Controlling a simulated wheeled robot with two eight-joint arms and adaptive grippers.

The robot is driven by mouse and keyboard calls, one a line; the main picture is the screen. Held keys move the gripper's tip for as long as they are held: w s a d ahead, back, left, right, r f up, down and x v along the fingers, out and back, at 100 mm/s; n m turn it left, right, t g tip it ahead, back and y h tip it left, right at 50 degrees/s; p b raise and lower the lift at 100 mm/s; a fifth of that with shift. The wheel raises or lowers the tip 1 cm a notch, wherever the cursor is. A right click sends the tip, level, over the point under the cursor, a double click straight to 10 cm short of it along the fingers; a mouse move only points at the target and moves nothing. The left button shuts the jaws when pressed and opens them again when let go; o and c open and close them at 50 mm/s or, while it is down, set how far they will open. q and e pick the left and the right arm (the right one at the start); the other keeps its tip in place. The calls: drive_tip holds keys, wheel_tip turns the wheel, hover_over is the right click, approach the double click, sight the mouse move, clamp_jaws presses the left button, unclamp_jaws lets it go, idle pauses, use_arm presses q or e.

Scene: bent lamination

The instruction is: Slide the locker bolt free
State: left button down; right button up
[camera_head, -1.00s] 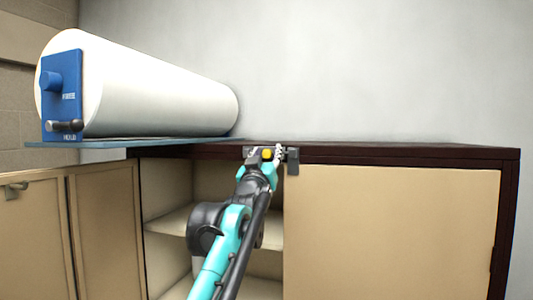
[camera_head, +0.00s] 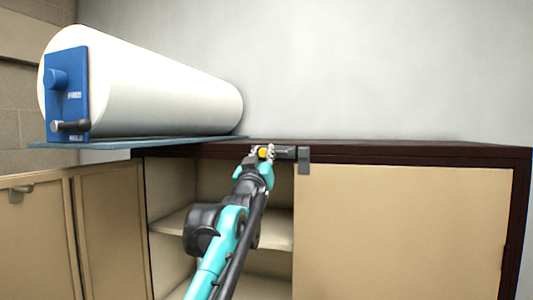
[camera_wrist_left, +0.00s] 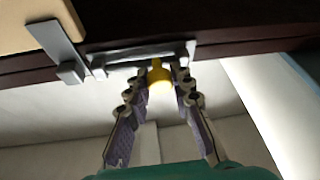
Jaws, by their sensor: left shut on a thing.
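The locker bolt (camera_head: 284,153) is a grey metal slide with a yellow knob (camera_wrist_left: 159,76) under the dark front edge of the cabinet top. My left gripper (camera_head: 265,153) is shut on the yellow knob, with a finger on each side in the wrist view. A grey metal catch (camera_head: 304,160) is fixed at the top left corner of the closed tan door (camera_head: 400,225). In the wrist view the catch (camera_wrist_left: 62,45) sits left of the bolt, and a small gap seems to show between them. My right gripper is out of view.
A large white roll (camera_head: 150,90) with a blue end plate (camera_head: 67,95) lies on a blue board on the cabinet top at left. The cabinet's left half is open, with a shelf (camera_head: 178,218) inside. An open tan door (camera_head: 40,240) stands at left.

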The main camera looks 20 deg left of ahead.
use_arm(q)
drive_tip(key=c, duration=1.7)
unclamp_jaws()
drive_tip(key=shift+d+r, duration=0.15)
drive_tip(key=shift+d, duration=0.05)
drive_tip(key=shift+c, duration=0.2)
drive_tip(key=o, duration=0.4)
drive_tip(key=shift+a, duration=0.2)
drive_tip(key=shift+s+a, duration=0.1)
drive_tip(key=shift+a, duration=0.55)
drive_tip(key=shift+d, duration=0.6)
drive_tip(key=shift+s+a+f, duration=0.1)
drive_tip(key=shift+s+f, duration=0.1)
drive_tip(key=v, duration=1.1)
drive_tip(key=shift+s+f, duration=0.1)
drive_tip(key=shift+s, duration=0.15)
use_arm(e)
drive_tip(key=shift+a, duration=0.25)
